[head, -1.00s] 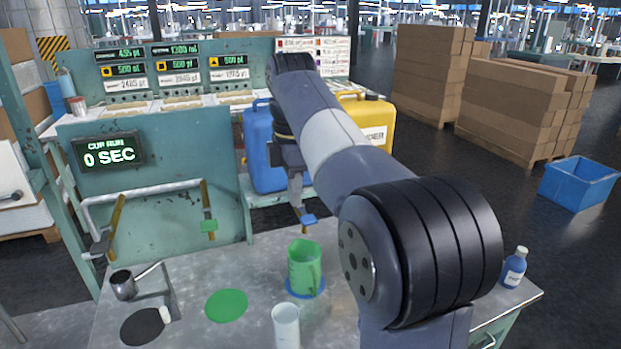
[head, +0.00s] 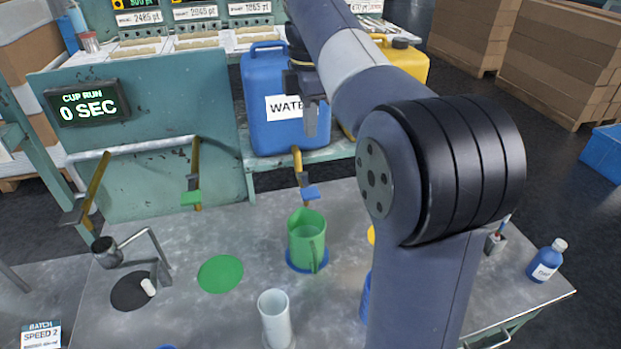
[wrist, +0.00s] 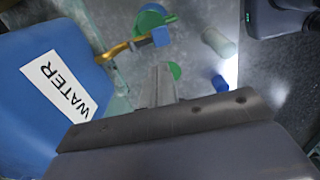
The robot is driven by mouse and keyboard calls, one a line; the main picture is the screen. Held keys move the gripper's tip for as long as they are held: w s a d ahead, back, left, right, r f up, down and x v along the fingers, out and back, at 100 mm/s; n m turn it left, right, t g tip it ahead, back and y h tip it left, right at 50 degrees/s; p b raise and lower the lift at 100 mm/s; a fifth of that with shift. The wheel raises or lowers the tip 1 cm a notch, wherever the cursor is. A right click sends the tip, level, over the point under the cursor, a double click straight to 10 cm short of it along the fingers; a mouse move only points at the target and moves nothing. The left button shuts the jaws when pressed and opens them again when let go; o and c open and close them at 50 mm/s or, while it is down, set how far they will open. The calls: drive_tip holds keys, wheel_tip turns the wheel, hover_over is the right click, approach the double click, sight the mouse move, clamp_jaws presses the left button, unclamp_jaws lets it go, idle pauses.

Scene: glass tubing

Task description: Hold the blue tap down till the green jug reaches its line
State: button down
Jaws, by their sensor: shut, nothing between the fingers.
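The blue tap (head: 310,193) is a small blue paddle under a brass spout in front of the blue water can. The green jug (head: 306,245) stands upright on a blue disc (head: 293,267) below the tap. Its line and any liquid level cannot be made out. My gripper (head: 310,120) is shut and empty, in front of the water can and above the tap, apart from it. In the wrist view my shut fingers (wrist: 161,82) point toward the bench, with the blue tap (wrist: 161,37) beyond their tips and the jug (wrist: 151,18) behind it.
The blue water can (head: 283,85) stands on a shelf behind the tap. A green tap (head: 191,198) hangs to the left, above a green disc (head: 220,273). A pale cylinder (head: 274,315) stands in front of the jug. The display (head: 88,104) reads 0 SEC.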

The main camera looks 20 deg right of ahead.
sight(310, 192)
wheel_tip(310, 192, down, 14)
drive_tip(key=shift+b, duration=0.5)
drive_tip(key=shift+s+f, duration=0.1)
